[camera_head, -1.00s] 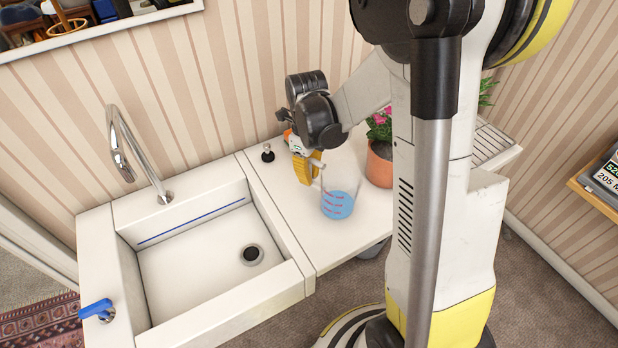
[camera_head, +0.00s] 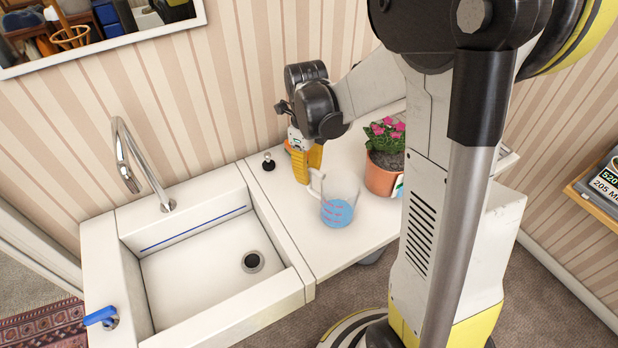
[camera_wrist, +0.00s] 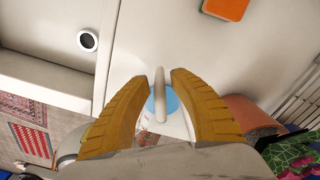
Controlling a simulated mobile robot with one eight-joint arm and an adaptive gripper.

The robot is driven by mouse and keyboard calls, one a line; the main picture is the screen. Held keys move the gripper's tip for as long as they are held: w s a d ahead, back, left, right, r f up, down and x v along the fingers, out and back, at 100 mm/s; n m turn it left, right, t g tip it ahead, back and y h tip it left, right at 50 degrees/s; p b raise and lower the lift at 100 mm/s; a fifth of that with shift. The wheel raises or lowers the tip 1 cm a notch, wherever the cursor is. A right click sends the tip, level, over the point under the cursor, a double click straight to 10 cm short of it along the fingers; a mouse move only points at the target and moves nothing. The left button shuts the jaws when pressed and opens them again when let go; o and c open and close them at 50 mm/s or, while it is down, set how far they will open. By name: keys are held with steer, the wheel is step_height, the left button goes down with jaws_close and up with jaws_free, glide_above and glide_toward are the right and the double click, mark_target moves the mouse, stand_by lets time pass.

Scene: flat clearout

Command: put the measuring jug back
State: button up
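The measuring jug (camera_head: 338,208) is clear, with red markings and blue liquid in its lower part. It stands upright on the white counter right of the sink. Its handle (camera_head: 316,184) points up-left toward my gripper (camera_head: 309,172). In the wrist view the handle (camera_wrist: 160,100) lies between the two yellow fingers of my gripper (camera_wrist: 160,76). Gaps show between the handle and the fingertips, so the gripper is open around the handle or just above it; which one I cannot tell.
A potted pink-flowered plant (camera_head: 384,176) stands close right of the jug. The white sink (camera_head: 205,262) with its curved tap (camera_head: 140,165) is at left. A small black knob (camera_head: 268,163) is by the wall. An orange item (camera_wrist: 226,8) lies on the counter near the gripper.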

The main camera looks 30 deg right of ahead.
step_height(320, 180, up, 7)
steer(key=shift+w+r+p, duration=0.1)
steer(key=shift+p, duration=0.85)
steer(key=s+a+r+n+t, duration=0.3)
steer(key=s+n, duration=0.3)
steer(key=n, duration=0.8)
steer(key=s+a+r+n+t, duration=0.4)
steer(key=s+r+n, duration=0.1)
steer(key=n, duration=1)
steer(key=shift+s+a+r+n+t, duration=0.25)
steer(key=shift+s+a+n+t, duration=0.05)
steer(key=shift+s, duration=0.45)
steer(key=shift+f+b, duration=0.65)
steer(key=shift+f, duration=0.05)
